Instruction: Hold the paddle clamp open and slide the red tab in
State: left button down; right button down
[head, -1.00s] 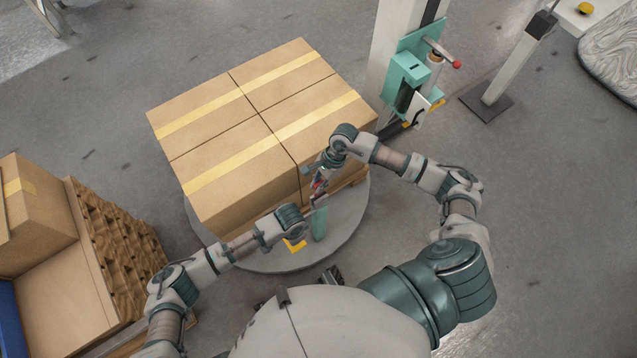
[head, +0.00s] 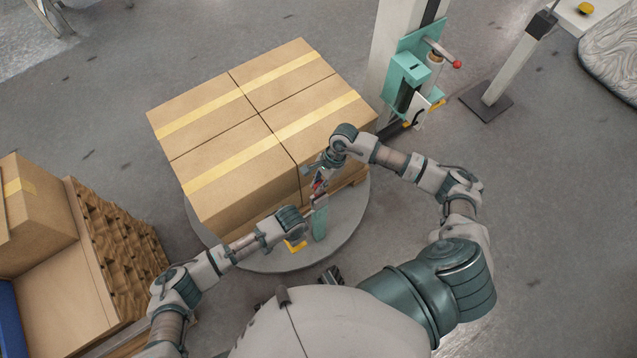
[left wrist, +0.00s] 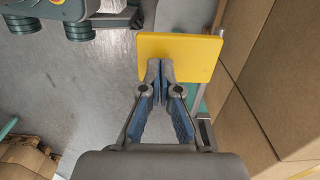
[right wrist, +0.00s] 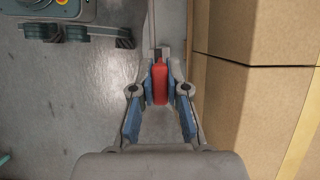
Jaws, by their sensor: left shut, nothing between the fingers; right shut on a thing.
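The yellow paddle (left wrist: 195,52) of the clamp lies flat across the fingertips of my left gripper (left wrist: 160,68) in the left wrist view. In the head view the paddle (head: 296,246) shows beside a teal post (head: 319,222). My right gripper (right wrist: 160,88) is shut on the red tab (right wrist: 160,80), held upright between the fingers. The tab's far end is close to a thin grey bar (right wrist: 166,30). The clamp's mouth is hidden.
Taped cardboard boxes (head: 240,160) stand on a round grey turntable (head: 345,225), close beside both grippers. A mast with a teal carriage (head: 405,72) stands behind at the right. A wooden pallet stack (head: 115,235) is at the left. Open floor lies at the right.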

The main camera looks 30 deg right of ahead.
aim_at(316, 199)
pick_arm(q)
jog(key=shift+f, duration=1.8)
pick_arm(e)
jog(key=shift+s, duration=0.25)
jog(key=shift+f, duration=0.2)
jog(key=shift+f, duration=2.5)
jog(key=shift+f, duration=0.35)
jog(key=c, duration=0.7)
grip_release()
